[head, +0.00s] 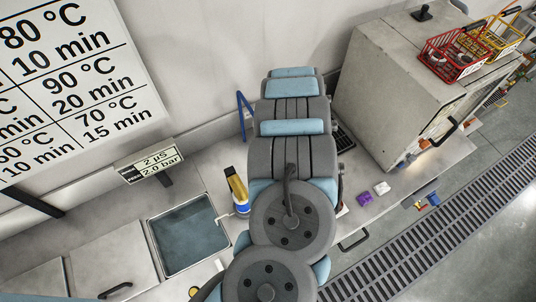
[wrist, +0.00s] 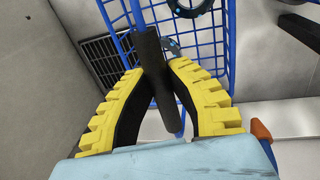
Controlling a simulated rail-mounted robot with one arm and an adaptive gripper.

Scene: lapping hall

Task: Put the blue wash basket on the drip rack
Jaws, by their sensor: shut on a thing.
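My gripper (wrist: 155,75), with yellow ribbed fingers, is shut on the dark handle grip (wrist: 150,50) of the blue wash basket (wrist: 232,45) in the wrist view. Dark ring-shaped parts (wrist: 188,10) show inside the basket's wire mesh. A dark grid, which looks like the drip rack (wrist: 98,55), lies left of and partly behind the basket. I cannot tell whether the basket touches it. In the head view my arm hides the gripper and most or all of the basket. Part of the dark rack (head: 343,137) shows just right of my arm.
A grey cabinet (head: 375,95) stands right of the rack, with a red basket (head: 450,55) and a yellow basket (head: 497,38) on top. A water-filled sink (head: 188,237) is at the left. A gold-and-blue bottle (head: 238,190) and a purple item (head: 364,198) stand near my arm.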

